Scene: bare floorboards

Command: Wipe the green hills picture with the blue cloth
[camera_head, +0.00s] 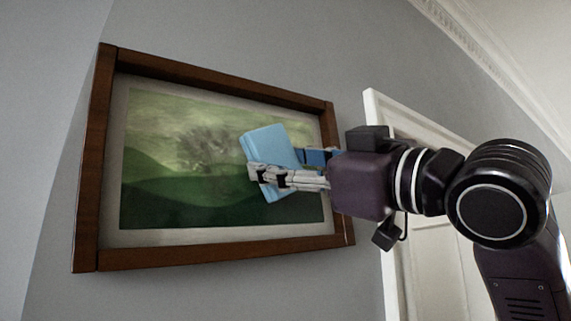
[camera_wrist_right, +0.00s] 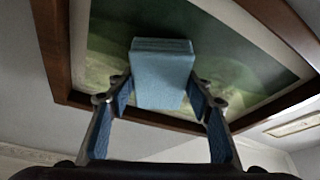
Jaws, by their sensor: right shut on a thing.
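The green hills picture (camera_head: 160,205) hangs on the wall in a brown wooden frame with a pale mat. It also shows in the right wrist view (camera_wrist_right: 240,60). My right gripper (camera_head: 262,172) is shut on the blue cloth (camera_head: 270,146), a folded light-blue block. The cloth is between the fingers in the right wrist view (camera_wrist_right: 162,78). In the head view the cloth overlaps the right half of the picture. I cannot tell whether it touches the surface. My left gripper is not in view.
A white door frame (camera_head: 378,130) stands right of the picture, behind my right arm. Grey wall (camera_head: 220,290) surrounds the frame. White moulding (camera_head: 490,65) runs along the ceiling at upper right. The wooden rim (camera_head: 90,160) stands out from the picture.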

